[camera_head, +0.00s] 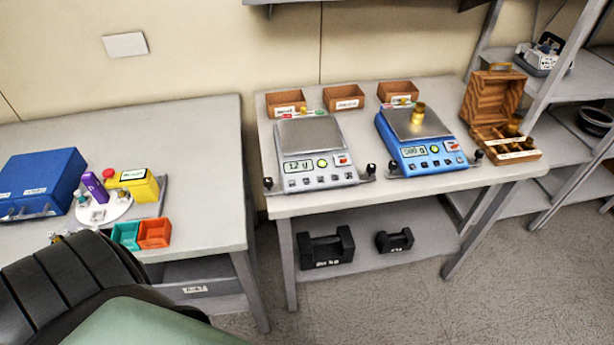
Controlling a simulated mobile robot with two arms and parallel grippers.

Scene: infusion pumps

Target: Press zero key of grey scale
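The grey scale (314,150) stands on the right-hand table, left of the blue scale. Its metal pan (310,132) is empty. Its display (299,166) seems to read 1.2 g. A green round key (322,163), a red-and-white key (341,160) and a row of small keys lie on its front panel. The key labels are too small to read. The blue scale (420,138) beside it carries a brass weight (417,114) on its pan. Neither gripper is in view.
The right-hand table (380,195) has small wooden bins (344,97) at its back and a wooden weight box (493,97) at its right. The left table holds a blue case (40,182) and small bins (154,233). Dark weights (326,247) lie on the lower shelf.

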